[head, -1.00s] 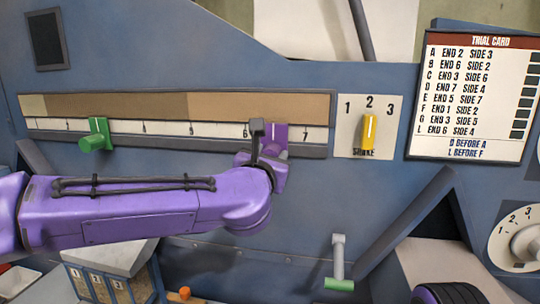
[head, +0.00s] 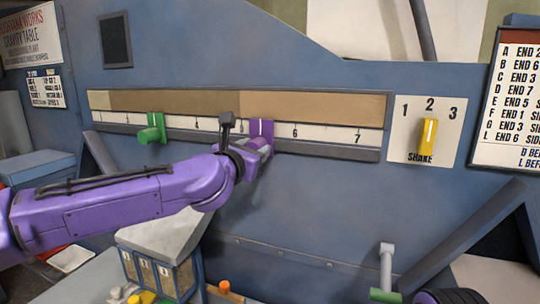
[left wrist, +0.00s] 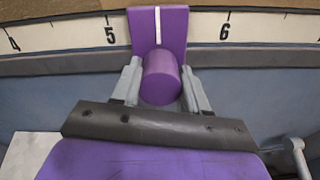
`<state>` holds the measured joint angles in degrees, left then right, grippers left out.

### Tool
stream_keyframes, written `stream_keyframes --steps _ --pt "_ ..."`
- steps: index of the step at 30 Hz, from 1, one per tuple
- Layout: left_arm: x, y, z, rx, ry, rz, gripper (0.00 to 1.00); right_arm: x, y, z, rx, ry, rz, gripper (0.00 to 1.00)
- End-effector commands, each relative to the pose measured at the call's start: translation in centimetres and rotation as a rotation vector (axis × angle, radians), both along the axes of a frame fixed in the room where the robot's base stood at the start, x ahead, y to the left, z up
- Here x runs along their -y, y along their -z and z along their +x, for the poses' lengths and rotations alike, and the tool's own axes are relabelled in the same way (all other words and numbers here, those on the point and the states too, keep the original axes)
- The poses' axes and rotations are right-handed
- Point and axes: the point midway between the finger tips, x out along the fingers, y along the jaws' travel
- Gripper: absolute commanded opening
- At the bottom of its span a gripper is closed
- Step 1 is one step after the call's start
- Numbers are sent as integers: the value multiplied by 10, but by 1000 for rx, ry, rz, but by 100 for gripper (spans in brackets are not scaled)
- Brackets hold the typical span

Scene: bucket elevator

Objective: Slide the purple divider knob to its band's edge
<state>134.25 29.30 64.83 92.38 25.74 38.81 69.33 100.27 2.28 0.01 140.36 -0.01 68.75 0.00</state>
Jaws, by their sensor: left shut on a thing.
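The purple divider (head: 261,130) sits on the numbered scale (head: 325,137) between 5 and 6. Its white line shows in the left wrist view, a little left of midway between 5 and 6. Its round purple knob (left wrist: 161,78) is between the two grey fingers of my left gripper (left wrist: 162,92), which is shut on it. In the head view the gripper (head: 258,147) partly hides the knob. Above the scale is a banded strip (head: 310,106); the edge between its darker brown and lighter tan bands lies slightly left of the divider. My right gripper is out of view.
A green divider (head: 153,130) sits farther left on the same scale. A yellow shake lever (head: 428,138) is right of the scale. The scale is clear between the two dividers except where my arm crosses in front.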

Motion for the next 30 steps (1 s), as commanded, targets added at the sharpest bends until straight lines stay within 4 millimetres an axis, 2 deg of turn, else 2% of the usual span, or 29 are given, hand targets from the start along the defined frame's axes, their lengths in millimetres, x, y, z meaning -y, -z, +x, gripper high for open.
stream_keyframes --steps 3,9,15,24,25,27,30 --pt "-26 -3 9 3 -4 -3 0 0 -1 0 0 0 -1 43" --pt "-51 -3 18 4 -4 -1 0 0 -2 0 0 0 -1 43" --pt "-60 -3 21 4 -5 -1 0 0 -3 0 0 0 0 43" --pt "-60 -4 21 5 -6 -1 0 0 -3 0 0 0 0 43" --pt "-60 -4 21 5 -6 -1 53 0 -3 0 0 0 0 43" --pt "-60 -3 20 4 -5 -1 69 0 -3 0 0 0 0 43" --pt "-59 -2 20 3 -4 0 69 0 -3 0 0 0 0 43"
